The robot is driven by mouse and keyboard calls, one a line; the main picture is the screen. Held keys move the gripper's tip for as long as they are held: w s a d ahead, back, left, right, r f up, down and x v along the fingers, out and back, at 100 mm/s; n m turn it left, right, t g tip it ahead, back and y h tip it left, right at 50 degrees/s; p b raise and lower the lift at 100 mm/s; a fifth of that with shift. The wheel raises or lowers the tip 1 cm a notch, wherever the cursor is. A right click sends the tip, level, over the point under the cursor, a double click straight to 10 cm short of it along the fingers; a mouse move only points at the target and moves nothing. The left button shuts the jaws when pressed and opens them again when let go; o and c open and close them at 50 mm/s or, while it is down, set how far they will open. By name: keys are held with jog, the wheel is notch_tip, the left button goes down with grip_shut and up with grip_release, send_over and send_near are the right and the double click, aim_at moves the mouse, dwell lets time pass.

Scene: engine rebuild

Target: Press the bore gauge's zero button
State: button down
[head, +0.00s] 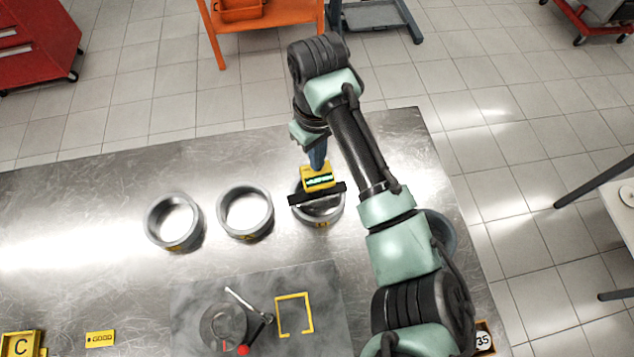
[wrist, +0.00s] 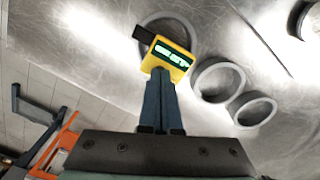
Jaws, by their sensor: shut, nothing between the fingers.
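The bore gauge (head: 318,178) is a yellow box with a lit green display on a black crossbar (head: 334,193). The bar lies across the top of a grey metal ring (head: 322,216) on the steel table. The gauge also shows in the wrist view (wrist: 170,57), with its display facing up. My gripper (head: 317,166) points down at the gauge with its blue fingers shut and empty. In the wrist view the fingertips (wrist: 160,76) overlap the gauge's near edge; I cannot tell whether they touch it. No separate zero button can be made out.
Two more rings (head: 173,222) (head: 246,212) stand left of the gauge. Another round part (head: 440,236) is half hidden behind my arm. A dark plate (head: 200,290) in front carries a round part with rods and a yellow outline (head: 295,314). A yellow "C" box (head: 20,345) is front left.

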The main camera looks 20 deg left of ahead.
jog(key=shift+r+p, duration=2.5)
jog(key=shift+r, duration=0.2)
